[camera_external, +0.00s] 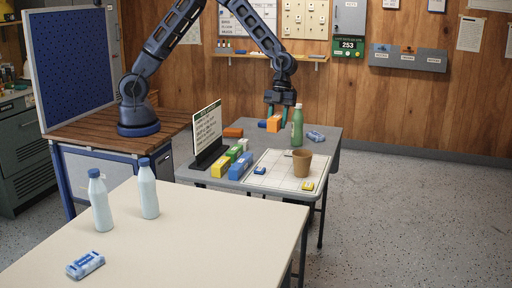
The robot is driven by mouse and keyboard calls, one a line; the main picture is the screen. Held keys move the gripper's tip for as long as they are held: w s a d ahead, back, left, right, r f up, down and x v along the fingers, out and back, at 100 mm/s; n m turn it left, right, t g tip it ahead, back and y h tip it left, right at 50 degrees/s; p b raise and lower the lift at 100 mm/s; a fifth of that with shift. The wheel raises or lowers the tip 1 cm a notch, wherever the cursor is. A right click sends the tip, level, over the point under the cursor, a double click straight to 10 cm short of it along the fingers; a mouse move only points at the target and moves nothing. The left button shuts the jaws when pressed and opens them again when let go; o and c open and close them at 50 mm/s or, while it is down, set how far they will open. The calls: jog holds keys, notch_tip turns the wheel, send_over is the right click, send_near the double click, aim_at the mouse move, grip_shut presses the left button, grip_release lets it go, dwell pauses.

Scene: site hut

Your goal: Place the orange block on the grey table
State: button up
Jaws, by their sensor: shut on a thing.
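My gripper (280,112) is over the far part of the grey table (328,148), pointing down. It is shut on an orange block (274,124), which is between or just below its fingers. I cannot tell whether the block touches the table or is slightly above it.
A green bottle (297,128) stands close to the right of my gripper. A sign (207,130), several coloured blocks and a brown cup (302,163) are also on the grey table. The cream table (190,245) in front holds two pale bottles.

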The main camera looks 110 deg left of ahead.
jog(key=s+a, duration=0.3)
jog(key=a, duration=0.4)
jog(key=s+a, duration=0.4)
jog(key=a, duration=0.3)
jog(key=n, duration=0.1)
send_over(257, 153)
jog(key=a, duration=0.1)
notch_tip(257, 153, down, 21)
jog(key=shift+a+r, duration=0.15)
jog(key=o, duration=1.1)
jog(key=shift+c, duration=0.2)
